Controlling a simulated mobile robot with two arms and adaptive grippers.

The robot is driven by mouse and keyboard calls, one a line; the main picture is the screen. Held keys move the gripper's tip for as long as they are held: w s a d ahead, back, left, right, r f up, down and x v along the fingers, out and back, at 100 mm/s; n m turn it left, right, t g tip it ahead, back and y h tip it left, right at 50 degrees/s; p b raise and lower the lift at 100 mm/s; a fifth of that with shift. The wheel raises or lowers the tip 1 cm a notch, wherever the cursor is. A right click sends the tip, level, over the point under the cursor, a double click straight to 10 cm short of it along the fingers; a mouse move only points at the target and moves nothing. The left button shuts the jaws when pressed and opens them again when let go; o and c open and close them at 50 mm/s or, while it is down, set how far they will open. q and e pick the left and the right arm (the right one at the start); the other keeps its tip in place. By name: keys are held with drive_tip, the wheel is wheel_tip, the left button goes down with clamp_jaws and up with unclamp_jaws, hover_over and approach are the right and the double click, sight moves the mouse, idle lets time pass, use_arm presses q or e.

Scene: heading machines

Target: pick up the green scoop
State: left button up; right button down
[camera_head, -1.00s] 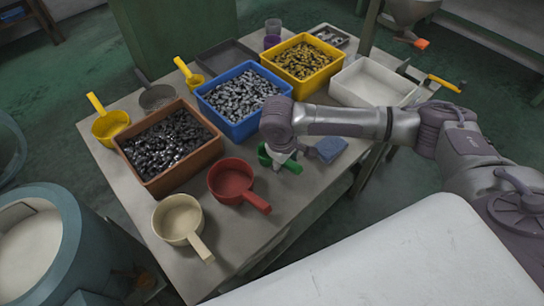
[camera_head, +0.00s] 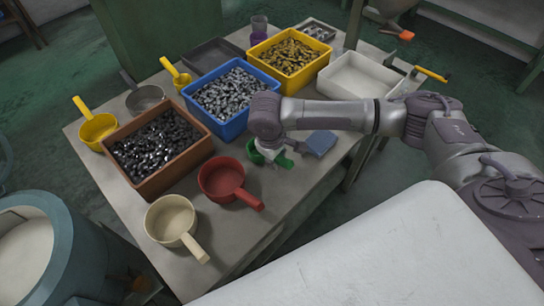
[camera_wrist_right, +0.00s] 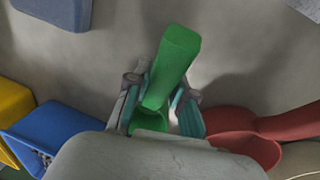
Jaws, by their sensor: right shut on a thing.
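The green scoop (camera_head: 284,161) is at the table's near right edge, between the blue bin and a blue-grey block. It also shows in the right wrist view (camera_wrist_right: 178,58), its handle running between the two fingers. My right gripper (camera_head: 262,160) reaches down over it from the right arm. In the right wrist view the gripper (camera_wrist_right: 160,100) is shut on the green scoop's handle. The scoop's bowl is partly hidden by the gripper. I cannot tell whether the scoop touches the table. My left gripper is not in view.
A red scoop (camera_head: 222,180) lies just left of the green one, with a cream scoop (camera_head: 171,217) beyond it. The blue bin (camera_head: 226,130) stands close behind. A blue-grey block (camera_head: 320,143) lies to the right. Brown, yellow and white bins fill the table's back and left.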

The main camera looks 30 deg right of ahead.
drive_tip(key=r, duration=0.4)
drive_tip(key=shift+s+a+r, duration=0.15)
drive_tip(key=shift+s+a, duration=0.05)
drive_tip(key=shift+s, duration=0.1)
drive_tip(key=s+a+r, duration=0.5)
drive_tip(key=s+r, duration=0.1)
drive_tip(key=s, duration=0.3)
drive_tip(key=shift+s+a+r, duration=0.25)
drive_tip(key=shift+a+r, duration=0.05)
idle(0.4)
